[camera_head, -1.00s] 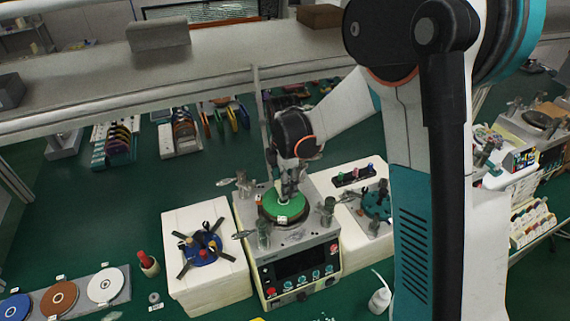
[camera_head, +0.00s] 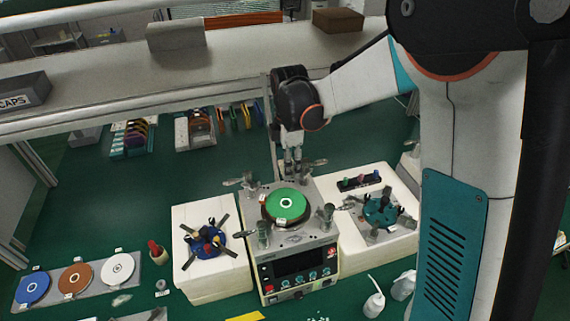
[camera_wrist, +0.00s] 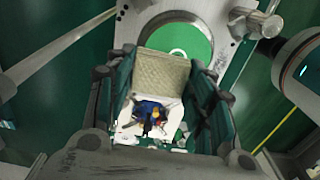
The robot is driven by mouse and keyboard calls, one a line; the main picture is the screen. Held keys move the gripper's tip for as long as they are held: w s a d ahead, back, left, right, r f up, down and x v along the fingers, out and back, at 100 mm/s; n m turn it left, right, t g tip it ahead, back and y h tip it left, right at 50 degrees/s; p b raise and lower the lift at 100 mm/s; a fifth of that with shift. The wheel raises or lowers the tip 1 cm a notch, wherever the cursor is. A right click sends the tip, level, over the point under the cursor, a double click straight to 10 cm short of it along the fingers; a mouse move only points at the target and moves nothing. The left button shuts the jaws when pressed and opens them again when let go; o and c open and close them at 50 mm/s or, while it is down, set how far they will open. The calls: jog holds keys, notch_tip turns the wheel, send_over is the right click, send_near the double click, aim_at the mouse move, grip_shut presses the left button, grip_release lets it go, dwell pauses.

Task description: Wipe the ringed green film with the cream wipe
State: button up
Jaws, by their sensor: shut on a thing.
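The green film (camera_head: 287,204) is a round disc with a white ring at its centre. It lies on the round plate of the grey lapping machine (camera_head: 288,243) in the middle of the head view. The film also shows at the top of the wrist view (camera_wrist: 196,34), partly covered by the wipe. My gripper (camera_head: 292,168) is above and behind the disc, apart from it. In the wrist view it is shut on the quilted cream wipe (camera_wrist: 160,74), which sits between the two dark fingers. The wipe cannot be made out in the head view.
Clamp posts (camera_head: 264,233) stand around the disc. White blocks with a blue fixture (camera_head: 205,242) and a teal fixture (camera_head: 381,210) flank the machine. A tray with blue, brown and white discs (camera_head: 76,277) is at left. A shelf (camera_head: 220,65) crosses behind. A squeeze bottle (camera_head: 374,304) stands front right.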

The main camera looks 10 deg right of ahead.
jog(key=shift+r+p, duration=1.35)
jog(key=shift+r, duration=1.45)
